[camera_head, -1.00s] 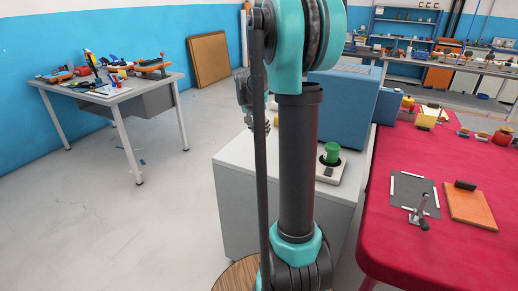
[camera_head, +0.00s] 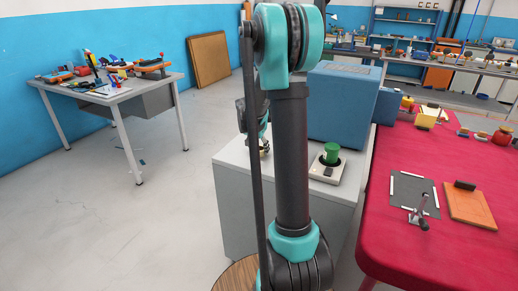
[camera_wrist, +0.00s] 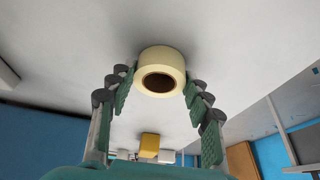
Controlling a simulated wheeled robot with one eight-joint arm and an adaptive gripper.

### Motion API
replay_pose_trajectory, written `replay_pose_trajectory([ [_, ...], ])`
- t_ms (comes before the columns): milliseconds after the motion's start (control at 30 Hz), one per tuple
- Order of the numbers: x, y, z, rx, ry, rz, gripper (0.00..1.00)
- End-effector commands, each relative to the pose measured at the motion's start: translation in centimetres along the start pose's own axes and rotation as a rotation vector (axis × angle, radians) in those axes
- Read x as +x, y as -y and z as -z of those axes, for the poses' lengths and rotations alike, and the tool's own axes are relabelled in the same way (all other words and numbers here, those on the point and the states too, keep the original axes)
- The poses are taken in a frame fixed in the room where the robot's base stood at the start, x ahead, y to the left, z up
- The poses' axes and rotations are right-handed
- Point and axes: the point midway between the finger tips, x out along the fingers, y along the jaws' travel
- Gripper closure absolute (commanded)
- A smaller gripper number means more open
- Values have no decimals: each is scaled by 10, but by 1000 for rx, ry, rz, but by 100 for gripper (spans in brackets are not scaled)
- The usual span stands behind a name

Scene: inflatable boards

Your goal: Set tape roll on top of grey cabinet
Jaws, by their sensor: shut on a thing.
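The grey cabinet (camera_head: 236,208) stands behind my arm, its light top partly hidden. The cream tape roll (camera_wrist: 162,60) is between the fingertips of my gripper (camera_wrist: 158,86) in the wrist view, its dark hole facing the camera. My gripper is shut on it. In the head view my gripper (camera_head: 264,146) is low over the left part of the cabinet top, mostly hidden by the arm. A pale surface lies behind the roll in the wrist view; I cannot tell whether the roll touches it.
A blue machine (camera_head: 345,112) stands on the back of the cabinet. A green knob on a pale base (camera_head: 326,172) is at its right. A red-covered table (camera_head: 385,240) adjoins on the right. A yellow block (camera_wrist: 149,145) shows beyond my gripper. Floor at left is clear.

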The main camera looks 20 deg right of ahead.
Motion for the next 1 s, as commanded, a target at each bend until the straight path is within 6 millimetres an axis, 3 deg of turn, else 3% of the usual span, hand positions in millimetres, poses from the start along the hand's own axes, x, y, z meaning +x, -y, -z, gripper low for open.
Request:
replay_pose_trajectory([
  [67,2,0,-1,0,0,0,79],
  [100,2,0,-1,0,0,0,48],
  [267,2,0,-1,0,0,0,30],
  [667,-5,0,0,0,0,0,30],
  [1000,-63,0,0,-1,0,1,30],
])
